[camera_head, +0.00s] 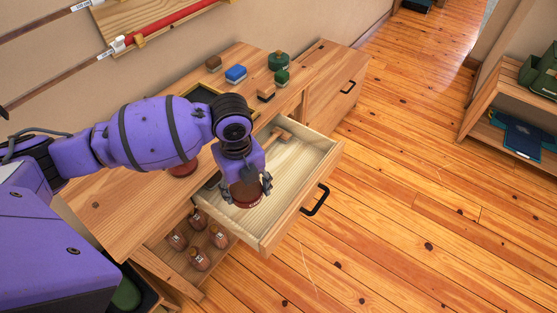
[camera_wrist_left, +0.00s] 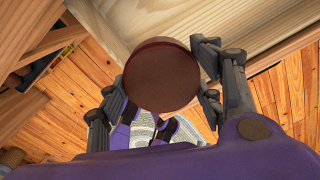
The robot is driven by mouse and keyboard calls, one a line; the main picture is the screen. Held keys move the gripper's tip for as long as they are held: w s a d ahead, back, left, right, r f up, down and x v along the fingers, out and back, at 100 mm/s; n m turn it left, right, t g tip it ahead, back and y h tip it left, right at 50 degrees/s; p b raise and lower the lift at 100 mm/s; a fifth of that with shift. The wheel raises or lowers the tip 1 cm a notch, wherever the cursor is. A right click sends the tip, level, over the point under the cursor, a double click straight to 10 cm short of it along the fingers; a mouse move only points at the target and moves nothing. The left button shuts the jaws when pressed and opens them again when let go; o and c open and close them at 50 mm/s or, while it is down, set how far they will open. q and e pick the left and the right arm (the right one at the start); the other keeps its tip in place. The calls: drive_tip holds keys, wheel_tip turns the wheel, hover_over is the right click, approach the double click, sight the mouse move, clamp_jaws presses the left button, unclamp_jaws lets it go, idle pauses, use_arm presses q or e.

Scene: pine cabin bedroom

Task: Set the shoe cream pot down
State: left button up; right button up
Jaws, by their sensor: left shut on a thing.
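The shoe cream pot (camera_head: 245,194) is a round, dark red-brown pot. My left gripper (camera_head: 246,188) is shut on it from above, with fingers on either side. The pot is at the open drawer (camera_head: 306,188), over its near left part. I cannot tell from the head view whether its base touches the drawer floor. In the left wrist view the pot's flat round face (camera_wrist_left: 162,76) fills the space between the fingers. My right gripper is not in view.
A small wooden item (camera_head: 276,134) lies in the drawer's back. The drawer's right half is clear.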

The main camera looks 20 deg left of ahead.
use_arm(q)
drive_tip(key=shift+w+d+f, duration=0.1)
drive_tip(key=shift+w+d, duration=0.05)
drive_tip(key=w+d+f, duration=0.2)
drive_tip(key=w+f, duration=0.2)
drive_tip(key=w, duration=0.4)
drive_tip(key=b, duration=0.2)
hover_over(274, 181)
drive_tip(key=s, duration=0.1)
wheel_tip(274, 181, down, 5)
drive_tip(key=shift+r, duration=0.1)
drive_tip(key=shift+w+f, duration=0.25)
drive_tip(key=shift+f, duration=0.05)
drive_tip(key=shift+w+d+f, duration=0.1)
drive_tip(key=shift+w+f, duration=0.1)
drive_tip(key=shift+f, duration=0.15)
wheel_tip(274, 181, down, 2)
drive_tip(key=shift+f, duration=0.2)
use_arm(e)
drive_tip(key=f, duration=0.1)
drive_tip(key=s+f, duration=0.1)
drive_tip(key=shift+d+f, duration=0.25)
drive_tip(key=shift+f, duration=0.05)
use_arm(q)
drive_tip(key=shift+f, duration=0.15)
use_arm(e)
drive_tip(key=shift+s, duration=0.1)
